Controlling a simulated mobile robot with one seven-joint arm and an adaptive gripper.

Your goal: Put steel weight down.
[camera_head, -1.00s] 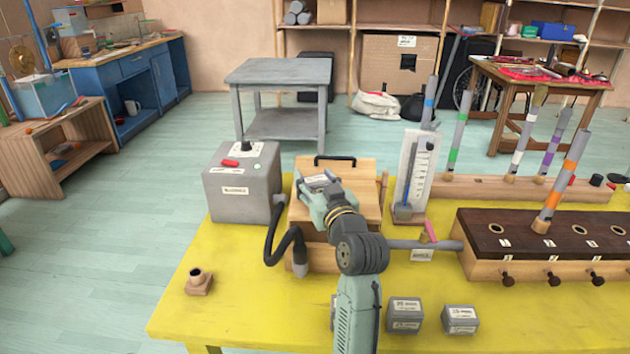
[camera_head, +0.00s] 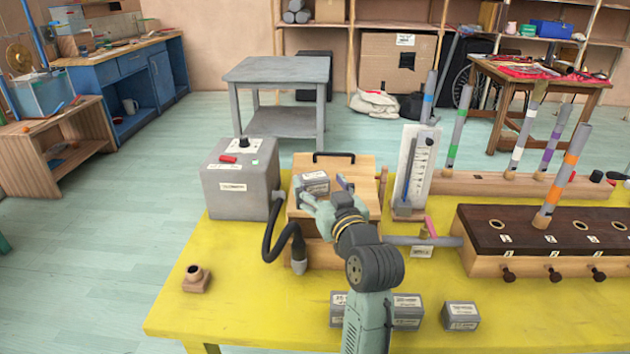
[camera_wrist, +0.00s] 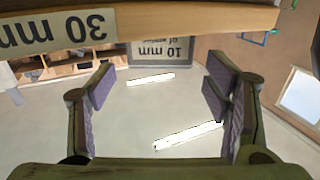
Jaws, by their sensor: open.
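The steel weight (camera_head: 314,183) is a small grey block with a white label. It rests on the sloping wooden board (camera_head: 364,180) on top of the wooden box. My gripper (camera_head: 328,192) is open at the near side of the weight, its fingers spread and apart from it. In the wrist view the weight (camera_wrist: 160,50) shows beyond the fingertips, with a label reading "10 mm". My open gripper (camera_wrist: 160,82) has nothing between its two padded fingers. A wooden edge labelled "30 mm" (camera_wrist: 140,22) crosses the top of that view.
A grey box (camera_head: 241,190) with a dark hose stands to the left. A gauge board (camera_head: 414,165) and a dark-topped pipe chest (camera_head: 480,240) stand to the right. Several other grey weights (camera_head: 461,316) sit at the yellow table's (camera_head: 240,310) front. The front left is mostly clear.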

